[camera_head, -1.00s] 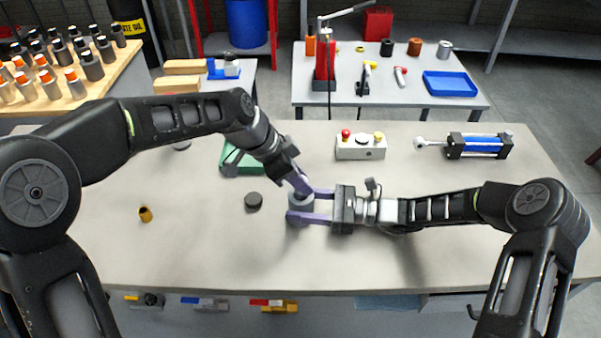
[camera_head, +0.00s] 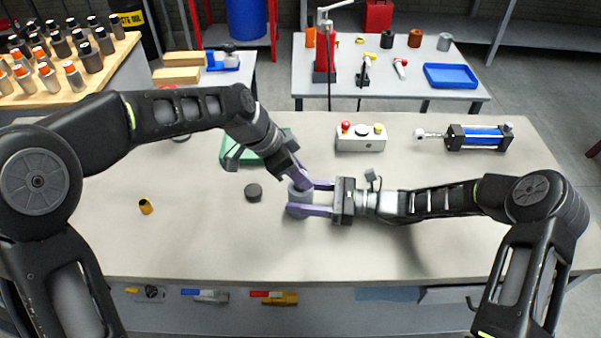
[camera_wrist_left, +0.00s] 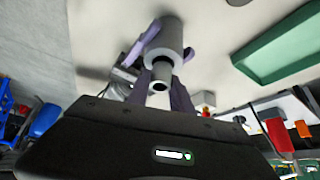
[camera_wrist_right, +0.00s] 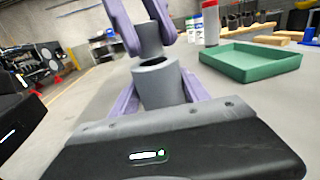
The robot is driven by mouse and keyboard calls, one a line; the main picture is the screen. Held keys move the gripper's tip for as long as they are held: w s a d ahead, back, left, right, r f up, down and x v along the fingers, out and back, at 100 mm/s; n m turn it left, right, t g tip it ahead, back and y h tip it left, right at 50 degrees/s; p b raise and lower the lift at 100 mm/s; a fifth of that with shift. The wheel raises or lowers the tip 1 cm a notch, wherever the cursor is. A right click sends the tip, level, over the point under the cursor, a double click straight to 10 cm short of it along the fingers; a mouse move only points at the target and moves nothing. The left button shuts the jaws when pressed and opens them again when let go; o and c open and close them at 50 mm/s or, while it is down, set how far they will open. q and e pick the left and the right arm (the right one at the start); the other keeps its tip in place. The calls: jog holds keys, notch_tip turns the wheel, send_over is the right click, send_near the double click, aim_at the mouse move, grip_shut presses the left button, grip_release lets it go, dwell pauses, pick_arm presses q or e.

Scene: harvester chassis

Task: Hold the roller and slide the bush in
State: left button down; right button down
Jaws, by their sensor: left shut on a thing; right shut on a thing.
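The roller (camera_head: 299,205), a grey hollow cylinder, stands upright at mid-table. My right gripper (camera_head: 308,202) is shut around it from the right, and its bore faces up in the right wrist view (camera_wrist_right: 158,85). My left gripper (camera_head: 302,182) is shut on the bush, a smaller grey sleeve seen in the right wrist view (camera_wrist_right: 150,38). The bush is above the roller's mouth and slightly off its centre there, with part of the dark bore uncovered. It also shows in the left wrist view (camera_wrist_left: 160,84). Whether the bush touches the rim I cannot tell.
A green tray (camera_head: 228,151) is behind my left gripper. A button box (camera_head: 361,139) and a blue cylinder (camera_head: 480,138) stand behind my right arm. The front table area is clear.

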pick_arm(q)
jog(key=shift+f, duration=0.65)
dwell(0.9)
jog(key=c, duration=1.4)
grip_release()
jog(key=o, duration=0.3)
jog(key=shift+s+f, duration=0.15)
jog(key=shift+s, duration=0.05)
jog(key=shift+o, duration=0.2)
jog(key=v, duration=1.2)
jog(key=shift+w+r, duration=0.25)
jog(key=shift+r, duration=0.1)
pick_arm(e)
jog(key=shift+c, duration=2.3)
grip_release()
